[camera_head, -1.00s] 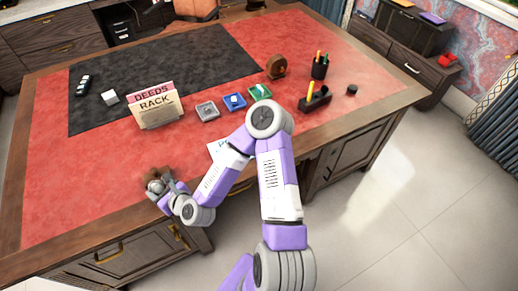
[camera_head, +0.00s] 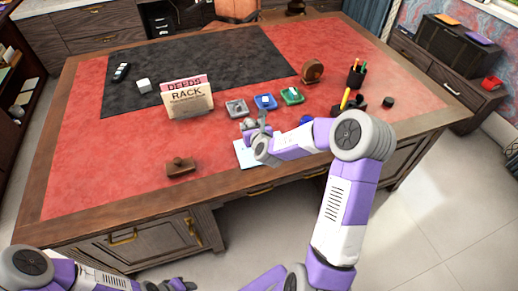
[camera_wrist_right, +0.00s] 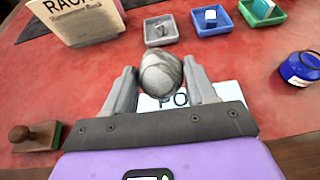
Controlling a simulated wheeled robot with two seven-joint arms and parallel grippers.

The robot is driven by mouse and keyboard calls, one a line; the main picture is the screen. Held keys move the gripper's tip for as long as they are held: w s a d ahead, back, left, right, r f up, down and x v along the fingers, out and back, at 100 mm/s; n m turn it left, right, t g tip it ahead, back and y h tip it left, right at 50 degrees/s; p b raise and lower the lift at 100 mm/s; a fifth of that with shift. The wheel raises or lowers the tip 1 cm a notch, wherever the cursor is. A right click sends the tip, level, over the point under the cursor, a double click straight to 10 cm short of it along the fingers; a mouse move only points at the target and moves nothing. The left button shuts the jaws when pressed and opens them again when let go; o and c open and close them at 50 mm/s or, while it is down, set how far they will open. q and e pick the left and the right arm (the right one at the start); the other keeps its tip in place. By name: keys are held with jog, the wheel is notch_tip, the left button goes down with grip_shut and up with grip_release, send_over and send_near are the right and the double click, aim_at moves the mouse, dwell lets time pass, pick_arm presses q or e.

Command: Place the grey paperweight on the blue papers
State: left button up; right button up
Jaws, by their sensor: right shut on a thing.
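The grey paperweight (camera_wrist_right: 162,74), a rounded marbled stone, sits between the two fingers of my right gripper (camera_wrist_right: 160,85) in the wrist view. The right gripper (camera_head: 254,128) is shut on it, at the far edge of the blue papers in the head view. The light blue papers (camera_head: 243,156) lie near the desk's front edge, partly hidden by my right arm. They also show under and behind the fingers in the wrist view (camera_wrist_right: 234,91). I cannot tell how high the paperweight is above them. My left gripper (camera_head: 170,286) shows only in part at the bottom edge.
A brown wooden stamp (camera_head: 180,167) stands left of the papers. Beyond them are the deeds rack (camera_head: 188,103), a grey tray (camera_head: 236,108), a blue tray (camera_head: 264,102) and a green tray (camera_head: 292,96). A blue ink bottle (camera_wrist_right: 300,68) is to the right.

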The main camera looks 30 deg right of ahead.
notch_tip(320, 180, down, 9)
jog(key=shift+f+b, duration=0.1)
jog(key=shift+b, duration=1)
jog(key=o, duration=1.2)
jog(key=shift+c, duration=0.2)
